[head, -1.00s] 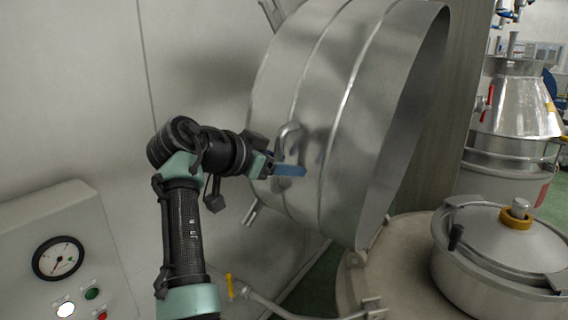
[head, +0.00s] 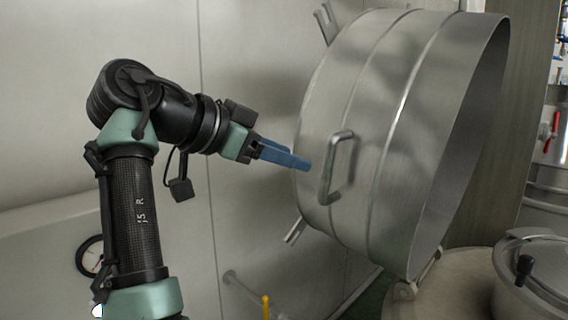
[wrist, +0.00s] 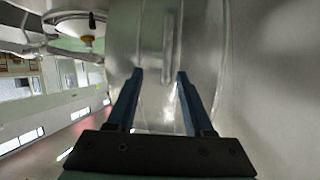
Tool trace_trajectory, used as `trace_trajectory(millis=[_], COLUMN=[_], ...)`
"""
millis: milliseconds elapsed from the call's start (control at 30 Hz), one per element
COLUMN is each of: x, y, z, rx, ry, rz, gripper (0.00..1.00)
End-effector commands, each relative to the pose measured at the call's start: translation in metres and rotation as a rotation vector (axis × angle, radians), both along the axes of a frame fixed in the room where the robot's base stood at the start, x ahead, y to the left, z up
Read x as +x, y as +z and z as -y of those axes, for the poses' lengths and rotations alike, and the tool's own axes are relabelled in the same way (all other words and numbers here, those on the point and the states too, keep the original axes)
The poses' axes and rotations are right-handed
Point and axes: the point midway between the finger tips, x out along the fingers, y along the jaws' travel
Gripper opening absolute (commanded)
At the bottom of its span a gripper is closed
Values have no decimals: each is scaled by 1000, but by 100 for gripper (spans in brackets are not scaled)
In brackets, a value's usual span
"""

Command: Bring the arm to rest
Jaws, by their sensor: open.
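My gripper (head: 300,161) points to the right in the head view, with its blue fingers close to the left side of a large steel drum-shaped lid (head: 385,120). The lid stands tilted on its edge and carries a bar handle (head: 338,165) just right of the fingertips. In the wrist view my gripper (wrist: 160,75) has its two blue fingers spread apart with nothing between them. The handle (wrist: 168,48) shows beyond the fingertips, apart from them.
A round lidded pot (head: 535,265) stands at the lower right. A yellow-handled valve (head: 266,306) and pipe are below the arm. A gauge (head: 90,256) is at the lower left. The pale wall panel behind the arm is bare.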

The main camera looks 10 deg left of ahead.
Motion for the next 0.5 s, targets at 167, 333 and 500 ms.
trace_trajectory(millis=[167, 333, 500], x=[-1, 0, 13], y=[1, 0, -8], z=[-1, -1, 7], rx=[-1, -1, -23], ry=[1, 3, 133], rz=[1, 1, 61], gripper=[52, 52, 52])
